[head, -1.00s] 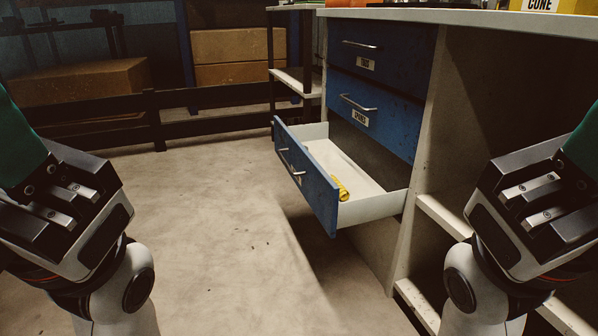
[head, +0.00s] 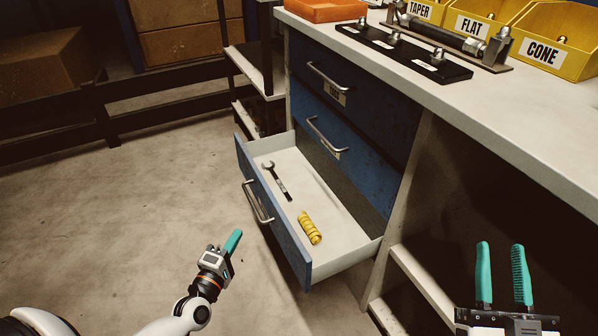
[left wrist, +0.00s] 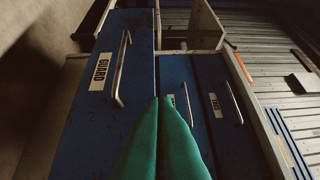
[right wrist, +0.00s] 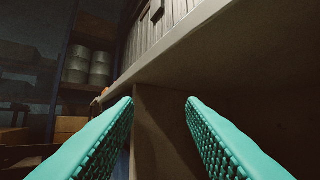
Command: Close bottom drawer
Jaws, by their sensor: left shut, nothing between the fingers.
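The blue bottom drawer (head: 288,240) is pulled well out of the cabinet, below two drawers that look shut. Its metal handle (head: 257,203) is on the front. In the left wrist view, its front (left wrist: 125,75) carries a GUARD label (left wrist: 100,71). My right gripper (head: 501,245) is open and empty, to the right, before the open cabinet bay.
The worktop above holds an orange tray (head: 328,9), a black plate with fittings (head: 403,52) and yellow bins (head: 545,38). A shelf edge (head: 425,283) lies near my right gripper. A dark rail (head: 100,108) and boxes stand behind. Floor left of the drawer is clear.

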